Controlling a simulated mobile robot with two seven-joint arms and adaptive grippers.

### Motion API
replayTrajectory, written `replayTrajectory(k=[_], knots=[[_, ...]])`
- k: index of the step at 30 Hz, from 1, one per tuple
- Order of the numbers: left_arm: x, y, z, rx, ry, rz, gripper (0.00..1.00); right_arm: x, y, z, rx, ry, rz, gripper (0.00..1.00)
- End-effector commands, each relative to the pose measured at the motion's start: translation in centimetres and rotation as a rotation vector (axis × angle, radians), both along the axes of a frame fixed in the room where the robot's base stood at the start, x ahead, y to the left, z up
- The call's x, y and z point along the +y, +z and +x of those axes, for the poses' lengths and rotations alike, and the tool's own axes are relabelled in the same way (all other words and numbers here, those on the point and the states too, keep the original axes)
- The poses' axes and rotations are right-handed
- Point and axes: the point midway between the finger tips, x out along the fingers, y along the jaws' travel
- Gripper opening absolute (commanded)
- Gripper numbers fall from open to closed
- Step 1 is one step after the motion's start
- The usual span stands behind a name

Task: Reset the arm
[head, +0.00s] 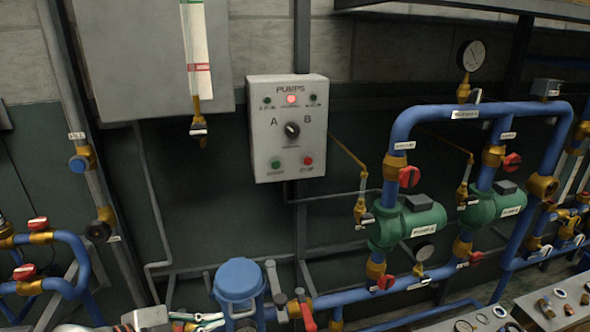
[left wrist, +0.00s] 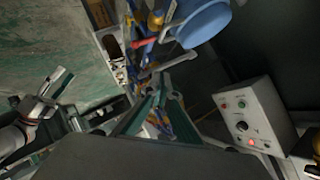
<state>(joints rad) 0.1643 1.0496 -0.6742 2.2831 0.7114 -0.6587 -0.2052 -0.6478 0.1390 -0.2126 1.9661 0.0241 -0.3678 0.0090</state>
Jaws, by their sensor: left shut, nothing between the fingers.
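My left gripper (head: 207,319) shows at the bottom edge of the head view, low and just left of the blue round-topped housing (head: 239,280). Only its front part is in the picture. In the left wrist view its fingers (left wrist: 167,88) are shut with nothing between them, and the blue housing (left wrist: 203,22) is beyond them at the top. Part of my other arm (left wrist: 38,112) shows at the left edge of the left wrist view. Its fingers are too unclear to read. My right gripper does not show in the head view.
A grey PUMPS control box (head: 289,130) with a lit red lamp hangs on the wall. Blue pipes with red-handled valves and green pumps (head: 410,222) fill the right. More blue pipes (head: 75,262) stand at left. A tray of small parts (head: 560,303) lies lower right.

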Motion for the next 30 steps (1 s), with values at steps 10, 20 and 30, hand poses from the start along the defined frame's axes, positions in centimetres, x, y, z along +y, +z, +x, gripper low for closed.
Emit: replayTrajectory(k=[10, 20, 30], knots=[[-3.1, -9.0, -1.6, 0.109, 0.314, -0.333, 0.0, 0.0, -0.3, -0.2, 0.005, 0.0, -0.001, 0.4], [-0.3, -20.4, -9.4, 0.268, 0.701, -0.45, 0.0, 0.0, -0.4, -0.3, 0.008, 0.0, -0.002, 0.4], [0.8, -23.5, -12.7, 0.314, 0.805, -0.451, 0.0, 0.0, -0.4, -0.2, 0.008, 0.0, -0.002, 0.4]])
